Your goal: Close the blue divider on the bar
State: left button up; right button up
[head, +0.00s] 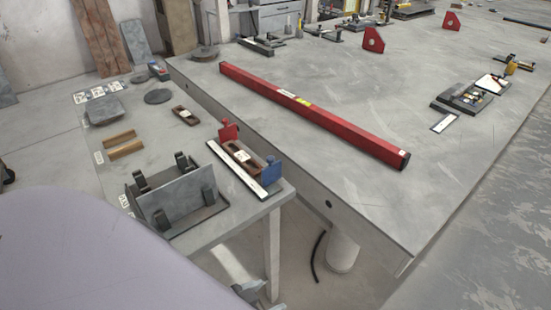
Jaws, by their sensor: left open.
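The small blue divider (271,171) stands upright at the right end of the bar (236,168), a dark strip with a white scale, near the grey table's front right corner. A red divider (228,131) stands at the other end. A brown block (241,157) with a white label sits between the two dividers; a gap to the blue one seems to show, but it is too small to be sure. My left gripper (252,291), dark and partly cut off by the bottom edge, is open, below and in front of the table corner, apart from the bar. My right gripper is not in view.
A black rack (178,198) holding a grey plate stands left of the bar. Wooden blocks (122,144) and a small brown holder (185,115) lie behind. A long red beam (310,113) lies on the larger table to the right. Open floor shows below the corner.

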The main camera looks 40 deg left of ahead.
aim_at(271, 173)
jog(key=u, duration=1.45)
